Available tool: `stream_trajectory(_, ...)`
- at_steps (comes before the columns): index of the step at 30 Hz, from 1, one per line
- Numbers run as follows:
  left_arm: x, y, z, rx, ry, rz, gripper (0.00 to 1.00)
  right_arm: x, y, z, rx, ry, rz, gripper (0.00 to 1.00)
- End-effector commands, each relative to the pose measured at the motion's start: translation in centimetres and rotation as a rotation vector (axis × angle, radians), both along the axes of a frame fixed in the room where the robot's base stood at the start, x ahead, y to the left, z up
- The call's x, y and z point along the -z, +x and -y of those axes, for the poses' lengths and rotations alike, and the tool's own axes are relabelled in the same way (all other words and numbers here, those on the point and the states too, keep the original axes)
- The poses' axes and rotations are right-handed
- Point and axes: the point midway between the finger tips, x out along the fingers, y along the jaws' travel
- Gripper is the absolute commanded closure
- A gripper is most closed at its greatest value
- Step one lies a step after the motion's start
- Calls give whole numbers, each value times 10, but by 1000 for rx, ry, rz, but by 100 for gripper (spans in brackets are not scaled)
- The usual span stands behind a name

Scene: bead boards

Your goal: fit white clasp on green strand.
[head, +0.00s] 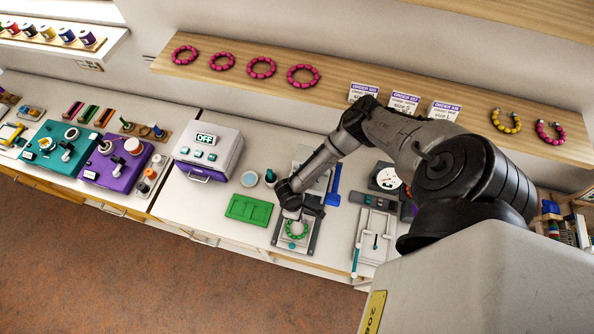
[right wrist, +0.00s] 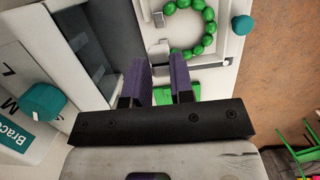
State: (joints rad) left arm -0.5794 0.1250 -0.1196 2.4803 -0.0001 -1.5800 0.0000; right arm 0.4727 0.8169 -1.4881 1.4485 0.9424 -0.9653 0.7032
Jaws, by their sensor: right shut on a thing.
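The green strand (head: 296,229) is a beaded loop, open at one side, lying on a grey bead board (head: 279,240). It also shows in the right wrist view (right wrist: 209,38), just beyond my fingers. My right gripper (head: 304,208) is low over the far edge of that board. In the right wrist view its two purple-padded fingers (right wrist: 163,68) stand a little apart. A small pale piece (right wrist: 161,47) at the fingertips looks like the white clasp, mostly hidden between them. I cannot tell whether it touches the strand. My left gripper is out of view.
A green tray (head: 249,210) lies left of the board. A pale fixture with a teal knob (head: 375,238) stands to the right. A white machine marked OFF (head: 207,152) is at the back left. A shelf (head: 340,83) with pink bracelets and order cards runs above the counter.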

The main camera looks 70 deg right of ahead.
Motion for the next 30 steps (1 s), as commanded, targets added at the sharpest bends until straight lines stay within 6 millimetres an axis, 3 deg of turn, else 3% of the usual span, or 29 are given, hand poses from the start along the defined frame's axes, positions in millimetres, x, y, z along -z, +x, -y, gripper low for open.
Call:
stream_trajectory(20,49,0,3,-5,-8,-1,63,45,0,0,1,0,-2,99)
stream_trajectory(30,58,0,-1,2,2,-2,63,61,-1,0,0,1,-2,99)
